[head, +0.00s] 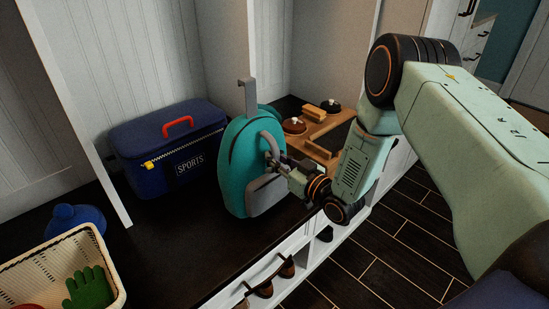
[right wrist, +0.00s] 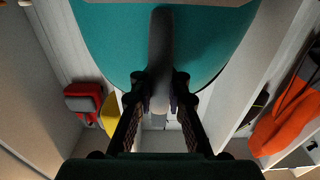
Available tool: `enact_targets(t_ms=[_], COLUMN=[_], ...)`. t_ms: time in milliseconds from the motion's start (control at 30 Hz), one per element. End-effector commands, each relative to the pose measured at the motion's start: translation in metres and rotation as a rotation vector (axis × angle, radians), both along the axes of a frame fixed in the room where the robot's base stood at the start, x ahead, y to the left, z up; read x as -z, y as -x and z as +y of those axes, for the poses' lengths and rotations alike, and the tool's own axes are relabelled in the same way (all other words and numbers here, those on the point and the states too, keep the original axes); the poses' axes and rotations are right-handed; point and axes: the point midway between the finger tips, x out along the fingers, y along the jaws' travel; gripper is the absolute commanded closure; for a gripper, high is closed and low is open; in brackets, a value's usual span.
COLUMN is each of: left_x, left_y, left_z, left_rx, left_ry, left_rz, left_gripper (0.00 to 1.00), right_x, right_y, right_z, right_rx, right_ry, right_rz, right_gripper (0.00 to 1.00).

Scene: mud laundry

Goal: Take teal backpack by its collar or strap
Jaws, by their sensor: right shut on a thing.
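The teal backpack (head: 241,160) stands upright on the dark bench top in the head view, with a grey strap and a grey front pocket. My right gripper (head: 274,163) reaches it from the right and is at its grey strap. In the right wrist view the teal backpack (right wrist: 215,35) fills the top, and its grey strap (right wrist: 160,60) runs down between the two fingers of my right gripper (right wrist: 160,90), which is shut on it. My left gripper is in neither view.
A blue sports bag (head: 168,150) stands left of the backpack. A wooden tray (head: 325,125) with lidded pots lies behind the gripper. A cream basket (head: 112,262) with a green glove (head: 90,289) is at lower left. A grey hook (head: 247,92) shows above the backpack. Bench top between is clear.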

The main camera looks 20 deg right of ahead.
Motion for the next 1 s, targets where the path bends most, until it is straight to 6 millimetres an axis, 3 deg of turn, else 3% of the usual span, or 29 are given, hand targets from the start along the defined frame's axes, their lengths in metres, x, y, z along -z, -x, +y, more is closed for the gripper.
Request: enact_targets(t_ms=[1000], left_x=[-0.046], left_y=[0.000], left_z=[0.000], left_rx=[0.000], left_ry=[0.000], left_rz=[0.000], left_gripper=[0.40], right_x=[-0.054], right_y=[-0.001], right_z=[0.000], right_rx=[0.000], right_ry=[-0.001], right_rz=[-0.005], right_gripper=[1.00])
